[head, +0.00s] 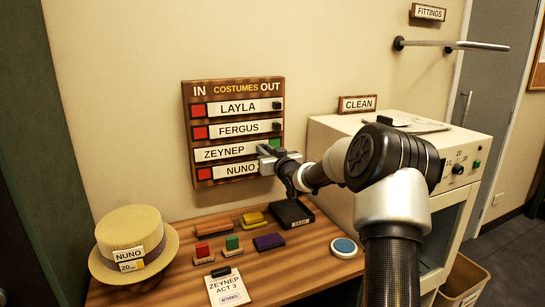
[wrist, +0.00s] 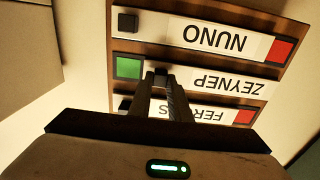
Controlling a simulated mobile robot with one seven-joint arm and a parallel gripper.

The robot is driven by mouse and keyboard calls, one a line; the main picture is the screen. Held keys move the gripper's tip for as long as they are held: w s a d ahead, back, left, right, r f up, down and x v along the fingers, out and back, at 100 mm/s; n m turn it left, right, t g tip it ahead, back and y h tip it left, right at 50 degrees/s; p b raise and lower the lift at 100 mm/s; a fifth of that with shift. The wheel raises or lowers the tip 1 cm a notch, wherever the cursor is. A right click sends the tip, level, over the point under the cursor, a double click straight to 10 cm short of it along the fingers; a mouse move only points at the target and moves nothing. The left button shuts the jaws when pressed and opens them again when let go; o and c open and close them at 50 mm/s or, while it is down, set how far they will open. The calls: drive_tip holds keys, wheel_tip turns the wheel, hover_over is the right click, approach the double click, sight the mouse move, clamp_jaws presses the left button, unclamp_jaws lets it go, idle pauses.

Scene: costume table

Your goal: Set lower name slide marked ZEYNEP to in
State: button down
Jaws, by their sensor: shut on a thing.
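The sign-in board (head: 233,84) hangs on the wall, with IN at its left and OUT at its right. The ZEYNEP slide (head: 223,154) is the third row down. It sits at the left, with a green square (head: 275,144) bare at its right end and no red showing. In the wrist view, which is upside down, the ZEYNEP slide (wrist: 222,78) is the middle row beside the green square (wrist: 129,67). My gripper (head: 267,157) is at the slide's right end. Its fingers (wrist: 163,82) are shut on the slide's small black knob, mostly hidden between them.
The LAYLA (head: 238,107), FERGUS (head: 239,129) and NUNO (head: 239,170) slides sit right with red squares at left. Below, the table (head: 180,290) holds a straw hat (head: 131,235), several coloured blocks and a card (head: 228,287). A white cabinet (head: 335,150) stands right.

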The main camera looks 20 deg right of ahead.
drive_tip(key=shift+a, duration=0.25)
drive_tip(key=c, duration=1.6)
unclamp_jaws()
drive_tip(key=shift+a, duration=0.1)
drive_tip(key=shift+c, duration=0.2)
drive_tip(key=shift+s, duration=0.15)
drive_tip(key=s, duration=1.7)
drive_tip(key=shift+d, duration=0.35)
drive_tip(key=shift+s, duration=0.1)
